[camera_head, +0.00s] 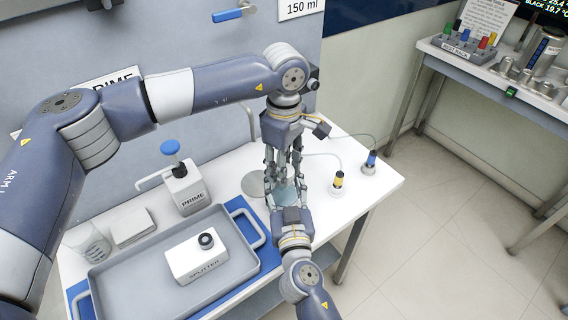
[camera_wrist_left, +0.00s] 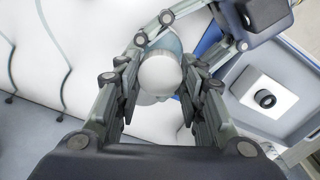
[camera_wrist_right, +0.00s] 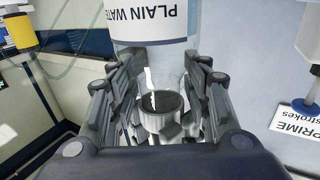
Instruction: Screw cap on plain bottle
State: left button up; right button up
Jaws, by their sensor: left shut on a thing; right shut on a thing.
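The plain bottle (camera_wrist_right: 150,22) carries an upside-down "PLAIN WATER" label in the right wrist view; its clear part also shows in the head view (camera_head: 288,194). My right gripper (camera_head: 289,191) is shut on it from the near side. A white cap (camera_wrist_left: 160,73) sits between the fingers of my left gripper (camera_head: 284,172), which points down over the bottle and is shut on it. In the right wrist view the cap (camera_wrist_right: 167,121) shows ribbed sides and a dark rim beside the clear part. Fingers hide part of the join, so I cannot tell whether it is seated.
A grey tray (camera_head: 130,283) with a white SPLITTER box (camera_head: 198,262) lies at the left. A PRIME pump bottle (camera_head: 186,188) stands behind it. The floor beyond the table is clear.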

pick_arm(q)
jog(key=shift+f, duration=0.5)
jog(key=shift+s+a+f, duration=0.1)
jog(key=shift+f, duration=0.2)
jog(key=shift+o, duration=0.2)
jog(key=shift+r, duration=0.25)
jog(key=shift+s+r, duration=0.15)
jog(key=shift+r, duration=0.1)
jog(key=shift+c, duration=0.4)
jog(key=shift+r, duration=0.1)
dwell(0.5)
